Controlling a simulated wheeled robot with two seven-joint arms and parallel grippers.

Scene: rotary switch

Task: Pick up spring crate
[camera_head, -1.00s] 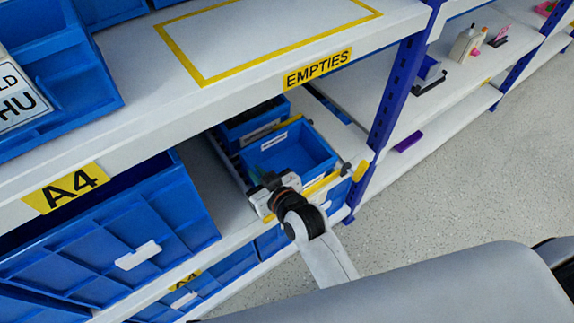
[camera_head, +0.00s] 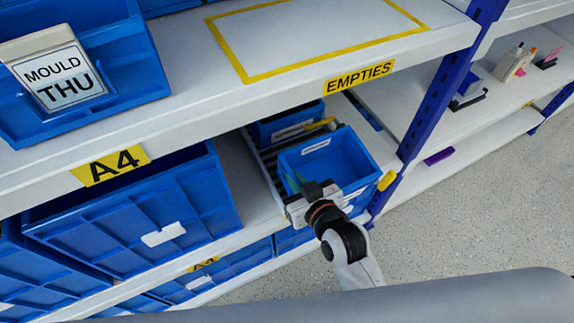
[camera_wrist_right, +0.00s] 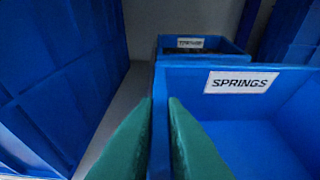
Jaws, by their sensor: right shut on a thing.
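The spring crate (camera_head: 345,158) is an open blue bin on the lower shelf. Its white label reads SPRINGS in the right wrist view (camera_wrist_right: 241,82), and the part of its inside that shows looks empty. My right gripper (camera_head: 297,182) is at the crate's near left corner. In the right wrist view, its two green fingers (camera_wrist_right: 160,140) stand close on either side of the crate's left wall, shut on it. The crate sits upright and I cannot tell any lift from the shelf. My left gripper is not in view.
Another blue crate (camera_head: 285,125) stands right behind. A large blue A4 bin (camera_head: 130,215) stands to the left, with a bare shelf strip between. The upper shelf (camera_head: 225,105) overhangs from behind. A blue rack post (camera_head: 432,100) rises at the right.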

